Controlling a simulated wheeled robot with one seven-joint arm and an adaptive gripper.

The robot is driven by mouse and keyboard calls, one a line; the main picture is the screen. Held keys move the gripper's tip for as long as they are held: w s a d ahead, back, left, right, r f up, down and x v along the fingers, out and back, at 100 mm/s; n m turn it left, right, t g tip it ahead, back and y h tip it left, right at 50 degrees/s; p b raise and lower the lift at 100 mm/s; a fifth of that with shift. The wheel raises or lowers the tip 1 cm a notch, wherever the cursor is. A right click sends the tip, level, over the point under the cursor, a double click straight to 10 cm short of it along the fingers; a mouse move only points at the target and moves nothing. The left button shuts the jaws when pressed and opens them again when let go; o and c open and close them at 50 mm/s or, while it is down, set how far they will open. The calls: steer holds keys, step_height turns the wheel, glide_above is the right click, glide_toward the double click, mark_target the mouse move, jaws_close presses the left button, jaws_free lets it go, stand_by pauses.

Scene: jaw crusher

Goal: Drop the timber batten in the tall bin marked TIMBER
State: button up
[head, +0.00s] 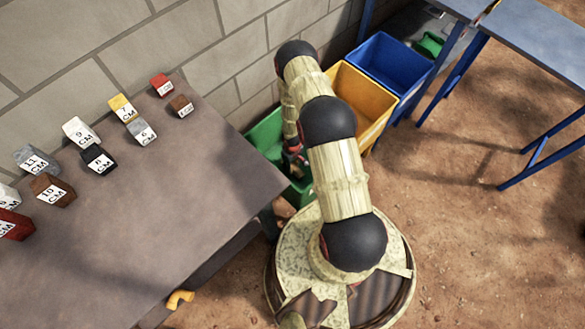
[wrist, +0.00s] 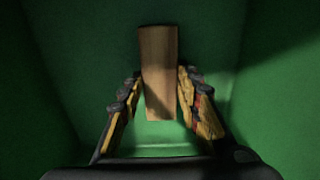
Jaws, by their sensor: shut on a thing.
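The timber batten (wrist: 159,70) is a plain brown wooden piece, seen in the wrist view between the two yellow-and-black fingers. My gripper (wrist: 160,88) is shut on it. Green walls surround the gripper and batten in the wrist view, so they are inside the green bin (head: 266,134). In the head view this bin stands by the wall beyond the table, partly hidden by my arm and the table. The batten cannot be made out in the head view. No TIMBER mark is readable on any bin.
A yellow bin (head: 357,98) and a blue bin (head: 392,66) stand in a row beyond the green one, along the block wall. A grey table (head: 170,200) at left carries several labelled coloured blocks. A blue-legged bench (head: 545,45) stands at upper right. Dirt floor is open at right.

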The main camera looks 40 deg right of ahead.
steer(key=shift+f, duration=0.35)
steer(key=shift+f, duration=0.2)
steer(key=o, duration=1.3)
steer(key=shift+r, duration=0.1)
